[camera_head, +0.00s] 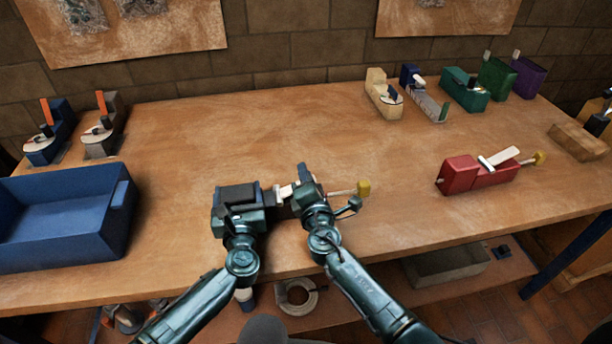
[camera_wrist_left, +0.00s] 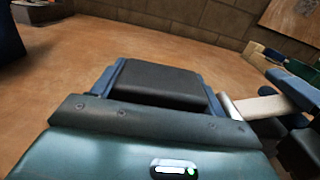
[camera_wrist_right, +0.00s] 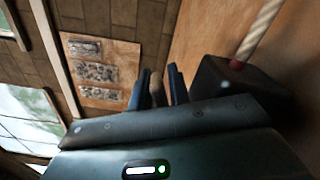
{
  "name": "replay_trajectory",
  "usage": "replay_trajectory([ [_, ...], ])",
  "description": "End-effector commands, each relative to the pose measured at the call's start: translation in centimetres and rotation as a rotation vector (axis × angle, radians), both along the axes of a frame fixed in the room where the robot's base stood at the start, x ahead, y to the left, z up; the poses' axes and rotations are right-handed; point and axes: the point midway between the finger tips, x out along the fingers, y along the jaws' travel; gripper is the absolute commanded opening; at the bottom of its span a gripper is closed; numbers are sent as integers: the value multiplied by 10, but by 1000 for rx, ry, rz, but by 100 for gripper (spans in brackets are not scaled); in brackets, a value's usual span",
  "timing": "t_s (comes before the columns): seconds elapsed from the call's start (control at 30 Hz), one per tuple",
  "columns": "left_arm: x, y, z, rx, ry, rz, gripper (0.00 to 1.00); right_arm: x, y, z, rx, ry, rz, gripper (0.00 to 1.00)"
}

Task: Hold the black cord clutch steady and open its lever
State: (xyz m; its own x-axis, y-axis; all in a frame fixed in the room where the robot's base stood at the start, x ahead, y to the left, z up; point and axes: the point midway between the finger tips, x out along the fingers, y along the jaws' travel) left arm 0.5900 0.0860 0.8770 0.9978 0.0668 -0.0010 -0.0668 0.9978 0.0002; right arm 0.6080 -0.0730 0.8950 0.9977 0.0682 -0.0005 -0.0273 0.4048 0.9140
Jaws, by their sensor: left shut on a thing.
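The black cord clutch (camera_head: 275,206) is at the table's front middle, between my two grippers; a white cord with a yellow end (camera_head: 363,188) runs out to its right. My left gripper (camera_head: 238,200) is shut on its black body, which also shows between blue fingers in the left wrist view (camera_wrist_left: 160,85). The cream lever (camera_head: 285,191) rises beside the body and shows in the left wrist view (camera_wrist_left: 262,106). My right gripper (camera_wrist_right: 157,88) has its fingers on either side of the lever's end, with a narrow gap. Whether they touch it is unclear.
A red clutch (camera_head: 480,174) with a white lever lies at the right. A blue tray (camera_head: 66,217) stands at the left front. Several coloured clutches, including a cream one (camera_head: 383,95), stand along the back. The table's middle is clear.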

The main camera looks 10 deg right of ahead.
Motion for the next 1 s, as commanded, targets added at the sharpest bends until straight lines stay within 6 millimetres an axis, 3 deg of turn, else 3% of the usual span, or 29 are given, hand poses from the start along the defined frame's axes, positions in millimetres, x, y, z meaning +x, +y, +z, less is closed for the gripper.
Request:
replay_trajectory([
  [0.17,0,0,0,1,0,0,38,0,0,0,0,-1,0,18],
  [0.4,0,0,0,1,0,0,38,0,0,0,-1,-1,0,0],
  [1.0,0,0,0,1,0,1,38,0,1,1,-16,-2,0,0],
])
